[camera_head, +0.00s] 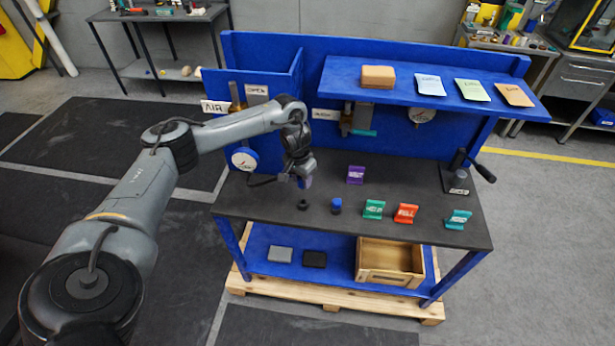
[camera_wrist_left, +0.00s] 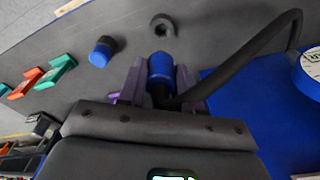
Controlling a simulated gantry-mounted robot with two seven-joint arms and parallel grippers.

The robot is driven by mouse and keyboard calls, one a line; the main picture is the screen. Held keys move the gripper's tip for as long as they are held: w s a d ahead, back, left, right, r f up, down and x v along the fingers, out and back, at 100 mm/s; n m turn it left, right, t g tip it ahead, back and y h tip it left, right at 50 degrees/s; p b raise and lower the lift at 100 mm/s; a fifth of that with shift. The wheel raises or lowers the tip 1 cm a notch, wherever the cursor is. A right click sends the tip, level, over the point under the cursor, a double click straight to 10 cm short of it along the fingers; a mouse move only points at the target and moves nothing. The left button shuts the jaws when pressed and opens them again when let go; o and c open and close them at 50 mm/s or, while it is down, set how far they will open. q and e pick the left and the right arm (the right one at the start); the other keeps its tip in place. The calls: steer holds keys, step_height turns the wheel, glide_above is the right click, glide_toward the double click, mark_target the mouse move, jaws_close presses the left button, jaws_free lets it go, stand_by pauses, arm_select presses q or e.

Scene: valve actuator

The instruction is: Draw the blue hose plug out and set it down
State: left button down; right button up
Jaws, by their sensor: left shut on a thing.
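My left gripper (camera_head: 304,182) is low over the left part of the dark bench top. In the left wrist view its two fingers (camera_wrist_left: 160,84) are shut on the blue hose plug (camera_wrist_left: 161,68), from which a black hose (camera_wrist_left: 245,55) curves away. A black ring-shaped socket (camera_wrist_left: 162,25) stands on the bench, apart from the plug in that view; it also shows just below the gripper in the head view (camera_head: 303,204). A separate blue-capped piece (camera_head: 336,206) stands right of the socket, also in the left wrist view (camera_wrist_left: 103,50). My right gripper is out of view.
A pressure gauge (camera_head: 243,159) is at the left, near the hose. Green (camera_head: 373,209), red (camera_head: 405,213), teal (camera_head: 458,219) and purple (camera_head: 355,174) label stands are on the bench. A black lever (camera_head: 480,170) is at the right. A wooden crate (camera_head: 389,280) is on the lower shelf.

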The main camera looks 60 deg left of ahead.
mark_target(302, 189)
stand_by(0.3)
arm_select(q)
steer(key=shift+r+p, duration=0.2)
steer(key=shift+p, duration=0.6)
steer(key=shift+f+b, duration=1.15)
steer(key=shift+f, duration=1.9)
steer(key=shift+p, duration=0.35)
steer(key=shift+p, duration=0.35)
